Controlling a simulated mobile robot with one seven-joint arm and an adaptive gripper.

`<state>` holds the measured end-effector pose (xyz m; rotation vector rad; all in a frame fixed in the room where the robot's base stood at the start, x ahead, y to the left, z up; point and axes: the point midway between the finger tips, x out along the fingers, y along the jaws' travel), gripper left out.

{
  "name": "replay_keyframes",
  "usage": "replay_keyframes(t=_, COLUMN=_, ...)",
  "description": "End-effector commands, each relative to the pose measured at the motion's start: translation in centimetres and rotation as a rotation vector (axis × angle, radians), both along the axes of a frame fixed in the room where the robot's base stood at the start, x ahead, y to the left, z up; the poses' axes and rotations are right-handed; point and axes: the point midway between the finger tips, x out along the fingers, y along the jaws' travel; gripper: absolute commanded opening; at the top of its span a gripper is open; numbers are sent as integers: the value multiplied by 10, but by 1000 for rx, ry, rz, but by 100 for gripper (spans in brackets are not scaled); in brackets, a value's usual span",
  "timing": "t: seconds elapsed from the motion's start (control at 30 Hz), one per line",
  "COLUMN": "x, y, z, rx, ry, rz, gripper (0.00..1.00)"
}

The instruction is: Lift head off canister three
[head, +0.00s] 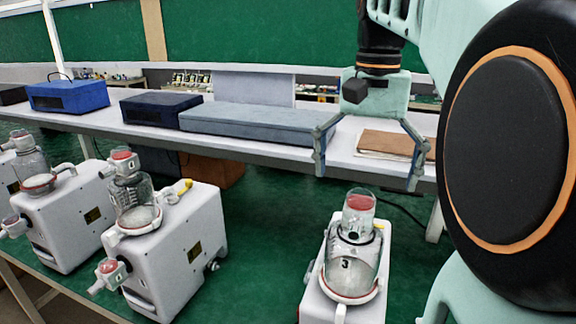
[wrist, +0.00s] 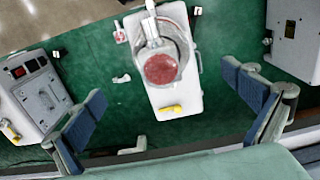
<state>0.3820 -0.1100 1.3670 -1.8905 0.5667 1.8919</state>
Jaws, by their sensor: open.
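The canister marked 3 (head: 345,262) stands upright on a white pump unit (head: 318,303) at the lower right of the head view. Its head (head: 359,203), with a red top inside a clear cylinder, sits on the canister. In the wrist view the red head (wrist: 161,69) shows from above, between the fingers and beyond them, near the picture's middle. My gripper (head: 366,178) is open and empty, pointing down above and apart from the head. Both blue-padded fingers of my gripper (wrist: 165,90) are spread wide in the wrist view.
Two more pump units (head: 175,255) (head: 62,222) with canisters stand to the left, the middle one with head 0 (head: 122,160). A long bench behind holds a blue box (head: 68,95), a grey slab (head: 232,120) and a brown folder (head: 392,143).

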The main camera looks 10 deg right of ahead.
Motion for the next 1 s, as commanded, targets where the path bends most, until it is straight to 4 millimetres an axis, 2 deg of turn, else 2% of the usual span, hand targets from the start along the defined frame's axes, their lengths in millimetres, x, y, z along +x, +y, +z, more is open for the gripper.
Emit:
replay_keyframes(t=0.03, x=0, y=0, z=-13, rx=0, ry=0, rz=0, gripper=100)
replay_keyframes(t=0.4, x=0, y=1, z=-48, rx=1, ry=-1, rz=1, gripper=100)
replay_keyframes(t=0.6, x=0, y=1, z=-55, rx=1, ry=-1, rz=1, gripper=100)
replay_keyframes(t=0.9, x=0, y=0, z=-56, rx=1, ry=-1, rz=0, gripper=100)
replay_keyframes(t=1.0, x=0, y=0, z=-56, rx=1, ry=-1, rz=0, gripper=91)
